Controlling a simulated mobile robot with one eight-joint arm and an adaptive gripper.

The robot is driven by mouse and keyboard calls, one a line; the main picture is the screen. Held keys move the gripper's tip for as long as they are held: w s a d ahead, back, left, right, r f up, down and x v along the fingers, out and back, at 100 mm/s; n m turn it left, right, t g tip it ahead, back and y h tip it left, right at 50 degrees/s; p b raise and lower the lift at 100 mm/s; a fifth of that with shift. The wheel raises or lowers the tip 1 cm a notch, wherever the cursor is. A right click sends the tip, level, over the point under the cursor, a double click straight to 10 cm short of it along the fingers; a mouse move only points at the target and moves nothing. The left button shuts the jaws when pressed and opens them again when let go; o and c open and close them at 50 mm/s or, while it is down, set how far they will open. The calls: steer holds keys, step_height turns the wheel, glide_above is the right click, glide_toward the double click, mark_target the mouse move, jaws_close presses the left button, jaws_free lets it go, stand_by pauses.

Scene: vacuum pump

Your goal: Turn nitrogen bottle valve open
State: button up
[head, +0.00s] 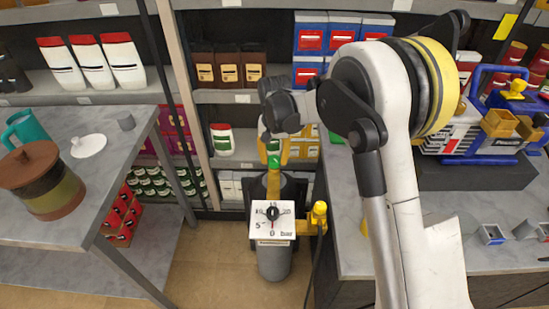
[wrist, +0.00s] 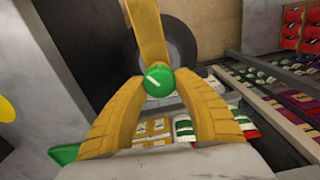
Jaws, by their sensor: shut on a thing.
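The grey nitrogen bottle (head: 273,262) stands upright on the floor between two tables. A white gauge (head: 272,220) on its front is marked in bar, its red needle pointing down at 0. The green valve knob (head: 273,161) sits on top of a yellow neck (head: 273,185). In the wrist view the knob (wrist: 158,80) shows a short white line, slanted. My gripper (head: 273,150) is above the bottle, pointing down.
A yellow side fitting (head: 319,212) with a dark hose stands right of the gauge. The left table (head: 95,190) holds a brown pot and teal mug. The right table (head: 355,235) holds a pump unit (head: 480,135). Stocked shelves (head: 235,95) stand behind.

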mark_target(273, 158)
steer(key=n, duration=0.5)
steer(key=shift+a+n, duration=0.1)
steer(key=shift+n, duration=0.2)
steer(key=n+p, duration=0.1)
steer(key=n, duration=0.4)
steer(key=shift+s, duration=0.1)
stand_by(0.3)
steer(key=o, duration=1.2)
step_height(273, 158, up, 12)
